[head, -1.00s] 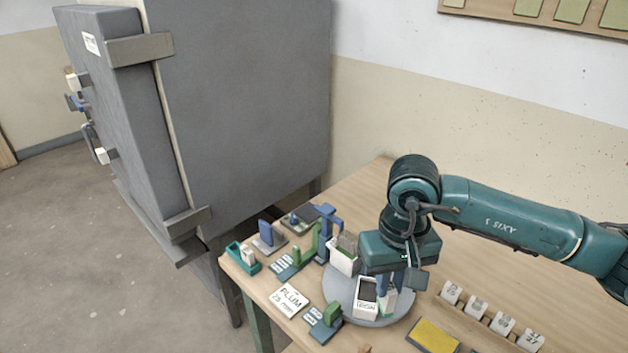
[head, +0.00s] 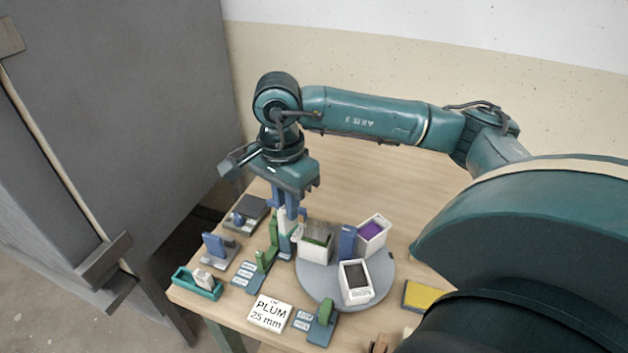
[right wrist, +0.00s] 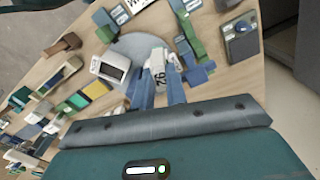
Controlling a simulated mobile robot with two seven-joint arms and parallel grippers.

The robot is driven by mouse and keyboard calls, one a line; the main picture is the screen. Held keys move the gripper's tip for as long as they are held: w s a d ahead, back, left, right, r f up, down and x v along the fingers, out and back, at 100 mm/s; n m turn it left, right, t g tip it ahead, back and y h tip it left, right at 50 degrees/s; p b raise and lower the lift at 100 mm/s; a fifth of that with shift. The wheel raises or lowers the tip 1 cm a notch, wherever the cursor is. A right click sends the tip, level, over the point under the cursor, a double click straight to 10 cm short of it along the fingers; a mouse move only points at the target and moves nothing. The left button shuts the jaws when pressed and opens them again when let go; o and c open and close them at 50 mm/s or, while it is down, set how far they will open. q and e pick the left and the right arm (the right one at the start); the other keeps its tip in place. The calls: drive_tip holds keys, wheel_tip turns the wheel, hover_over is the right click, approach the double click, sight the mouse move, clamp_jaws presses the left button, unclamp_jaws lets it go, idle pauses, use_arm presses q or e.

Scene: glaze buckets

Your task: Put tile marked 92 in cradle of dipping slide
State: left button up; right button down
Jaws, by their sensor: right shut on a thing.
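My right gripper (head: 290,212) points down at the turntable's back left edge, shut on a pale tile. In the right wrist view the tile marked 92 (right wrist: 160,80) sits between the blue fingers of this gripper (right wrist: 157,92). In the head view the tile (head: 284,222) is small and partly hidden. The dipping slide seems to be the upright green and blue stand (head: 273,228) just left of the fingers; it also shows in the right wrist view (right wrist: 195,70). Its cradle cannot be made out clearly, nor whether the tile touches it. My left gripper is out of view.
A PLUM 25 mm card (head: 269,313), a green tray (head: 197,284) and a yellow pad (head: 428,297) lie around. The table's back is clear.

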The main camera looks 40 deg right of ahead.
drive_tip(key=d+r+m+b, duration=0.15)
drive_tip(key=d+m, duration=0.55)
drive_tip(key=m, duration=0.7)
drive_tip(key=f+b, duration=0.2)
drive_tip(key=f, duration=0.1)
drive_tip(key=f+b, duration=0.1)
drive_tip(key=f, duration=0.1)
drive_tip(key=shift+s+a, duration=0.25)
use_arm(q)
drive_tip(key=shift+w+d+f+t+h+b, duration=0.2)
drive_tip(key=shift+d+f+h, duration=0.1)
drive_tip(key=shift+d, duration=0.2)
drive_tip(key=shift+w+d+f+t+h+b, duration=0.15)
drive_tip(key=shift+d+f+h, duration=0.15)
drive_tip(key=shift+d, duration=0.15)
use_arm(e)
drive_tip(key=shift+f, duration=0.1)
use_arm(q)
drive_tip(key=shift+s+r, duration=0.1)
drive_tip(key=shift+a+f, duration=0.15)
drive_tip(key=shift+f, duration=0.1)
use_arm(e)
drive_tip(key=c, duration=1.3)
unclamp_jaws()
drive_tip(key=shift+c, duration=0.2)
